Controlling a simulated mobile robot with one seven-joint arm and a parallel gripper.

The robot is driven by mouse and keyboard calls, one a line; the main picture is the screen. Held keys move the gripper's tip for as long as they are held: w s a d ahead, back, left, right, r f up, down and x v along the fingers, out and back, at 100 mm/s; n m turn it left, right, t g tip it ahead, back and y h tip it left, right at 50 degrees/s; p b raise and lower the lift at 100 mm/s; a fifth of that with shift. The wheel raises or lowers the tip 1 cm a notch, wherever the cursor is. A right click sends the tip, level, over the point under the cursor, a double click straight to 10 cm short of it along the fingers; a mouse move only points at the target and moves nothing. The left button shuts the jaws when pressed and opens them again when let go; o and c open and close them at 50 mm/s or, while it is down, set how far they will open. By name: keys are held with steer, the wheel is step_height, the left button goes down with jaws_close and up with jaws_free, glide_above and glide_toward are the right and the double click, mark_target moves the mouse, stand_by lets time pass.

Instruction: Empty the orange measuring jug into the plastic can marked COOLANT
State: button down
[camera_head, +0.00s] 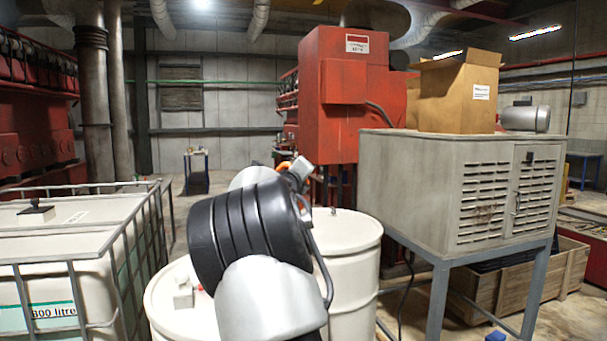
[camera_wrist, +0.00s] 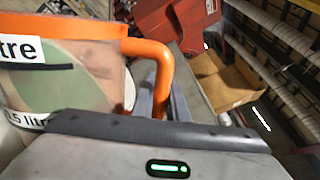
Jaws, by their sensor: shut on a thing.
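The orange measuring jug (camera_wrist: 75,75) fills the left of the wrist view. It has a clear, smudged wall, an orange rim and handle, and labels ending in "litre". My gripper (camera_wrist: 162,103) is shut on its orange handle, with a dark finger on each side. In the head view only a small orange part of the jug (camera_head: 283,165) shows behind my arm, near my gripper (camera_head: 300,172). The jug's contents and its exact tilt cannot be told. I do not see a can marked COOLANT in either view.
White drums (camera_head: 352,270) stand close behind and below my arm. A caged white tank (camera_head: 60,250) is at the left. A grey louvred cabinet (camera_head: 410,185) on legs stands at the right, with a cardboard box (camera_head: 460,95) and a silver cylinder (camera_head: 525,119) on top. A red cabinet (camera_head: 345,90) rises behind.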

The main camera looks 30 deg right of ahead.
steer(key=shift+w+a+r+n+p, duration=0.25)
steer(key=shift+r+n+p, duration=0.15)
steer(key=shift+p, duration=0.45)
steer(key=shift+w+a+r+n+p, duration=0.25)
steer(key=shift+n+p, duration=0.25)
steer(key=shift+p, duration=0.3)
stand_by(1.4)
steer(key=shift+w+a+r+n+p, duration=0.25)
steer(key=shift+w+a+n+p, duration=0.8)
steer(key=shift+p, duration=1.4)
stand_by(2.5)
